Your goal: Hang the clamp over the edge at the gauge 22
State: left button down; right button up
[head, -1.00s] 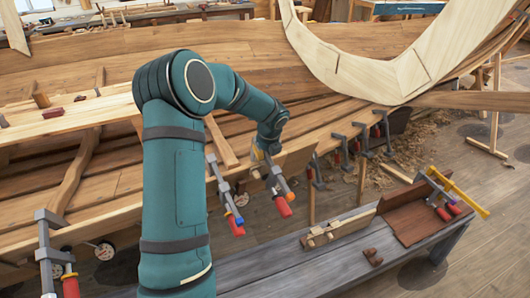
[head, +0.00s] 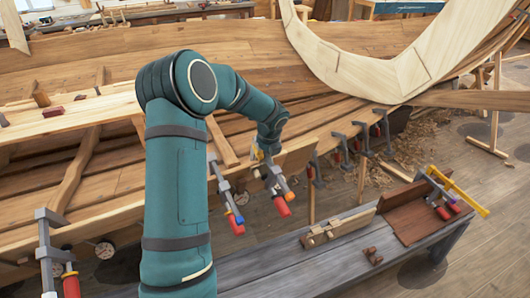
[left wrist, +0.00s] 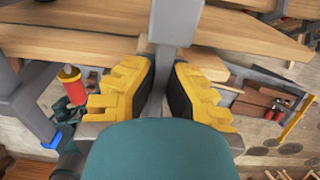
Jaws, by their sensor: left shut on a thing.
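In the head view this clamp (head: 271,176) shows a red handle and an orange tip, beside the plank edge. I cannot tell whether its jaw rests over the edge. My right gripper is out of view.
A clamp with a blue tip (head: 225,195) hangs just left of the held one, another (head: 48,250) at far left. Several more hang farther right.

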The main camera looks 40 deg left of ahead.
pick_arm(q)
jog(key=shift+d, duration=0.15)
jog(key=c, duration=1.1)
grip_release()
jog(key=shift+o, duration=0.2)
jog(key=shift+s+f, duration=0.1)
jog(key=shift+f, duration=0.05)
jog(key=v, duration=1.2)
